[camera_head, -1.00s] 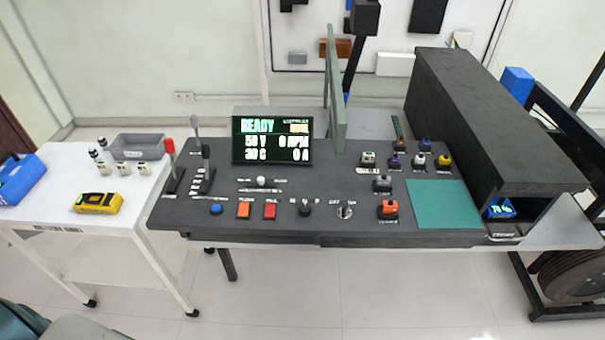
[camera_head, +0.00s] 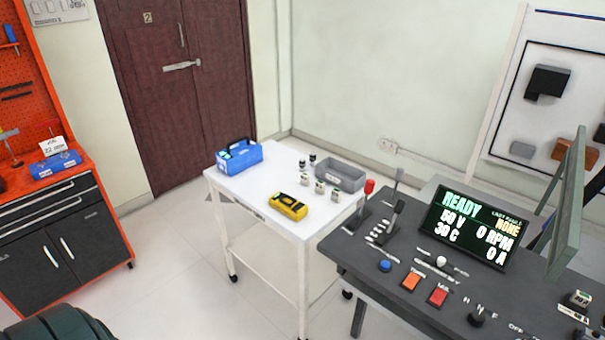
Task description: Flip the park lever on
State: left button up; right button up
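The dark console (camera_head: 370,262) stands at the lower right, with upright levers at its left end. One lever has a red knob (camera_head: 369,187). Beside it are a lever with a grey top (camera_head: 398,175) and a lever with a dark grip (camera_head: 397,208). The labels by them are too small to read, so I cannot tell which is the park lever. Neither of my grippers is in view.
A white cart (camera_head: 262,212) left of the console holds a blue toolbox (camera_head: 239,157), a yellow meter (camera_head: 288,207) and a grey bin (camera_head: 340,175). An orange and black tool cabinet (camera_head: 75,225) stands at far left. Floor between cabinet and cart is clear.

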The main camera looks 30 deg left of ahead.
aim_at(369, 187)
jog(key=u, duration=0.6)
jog(key=i+j+z, duration=0.7)
jog(key=j+z, duration=0.15)
jog(key=j, duration=0.25)
